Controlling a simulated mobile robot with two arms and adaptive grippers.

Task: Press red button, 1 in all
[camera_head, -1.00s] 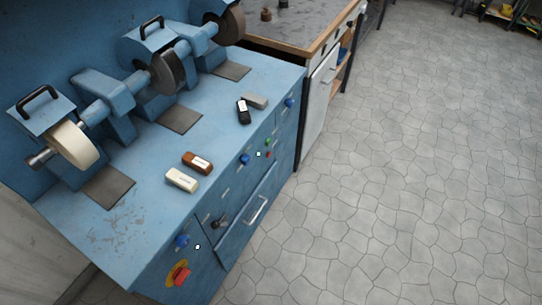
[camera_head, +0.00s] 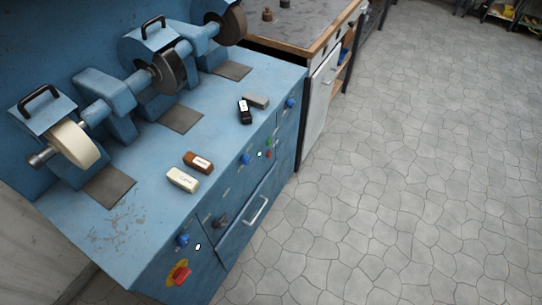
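A large red button (camera_head: 181,277) on a yellow backing sits low on the front panel of the blue grinding bench (camera_head: 140,240), near its left end. A much smaller red button (camera_head: 268,155) is further right on the same front, just below a small green one (camera_head: 269,142). From this view I cannot tell whether either red button is pressed in. Neither of my grippers shows in the head view.
Blue knobs (camera_head: 183,240) and a drawer with a handle (camera_head: 257,210) stick out from the bench front. Several small blocks (camera_head: 183,179) lie on top, before the grinding wheels (camera_head: 75,146). A wooden-edged table (camera_head: 318,50) stands behind. The tiled floor (camera_head: 400,190) at right is clear.

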